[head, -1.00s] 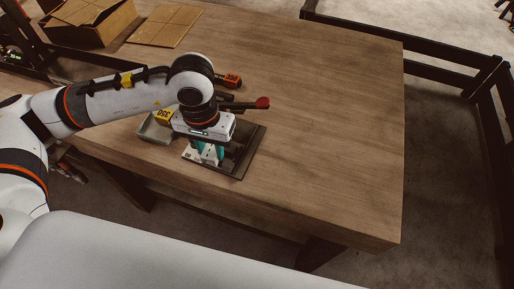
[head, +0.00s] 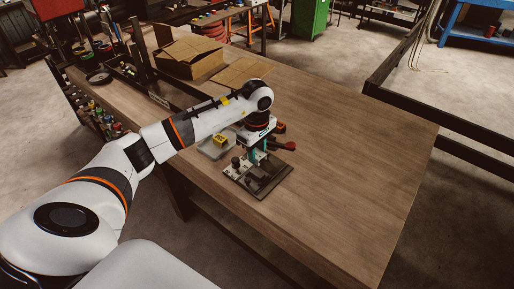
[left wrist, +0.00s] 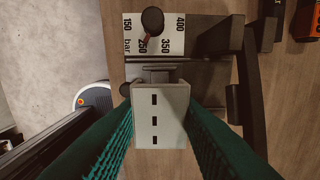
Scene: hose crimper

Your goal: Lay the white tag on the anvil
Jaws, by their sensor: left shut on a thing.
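The white tag (left wrist: 160,130), a pale block face with a column of dark slots, is between the teal fingers of my left gripper (left wrist: 160,112) in the left wrist view. The fingers are shut on it. In the head view my left gripper (head: 255,156) points down over the crimper (head: 258,182). In the left wrist view grey metal parts of the crimper (left wrist: 200,75) lie behind the tag. I cannot make out the anvil clearly, nor whether the tag touches it. My right gripper is not in view.
A pressure scale (left wrist: 180,40) with a black knob (left wrist: 152,20) lies beyond the tag. A red-tipped lever (head: 288,146) sticks out at the right. A tray (head: 212,152) with a yellow block (head: 220,140) sits left. A cardboard box (head: 190,70) stands behind. The table's right side is clear.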

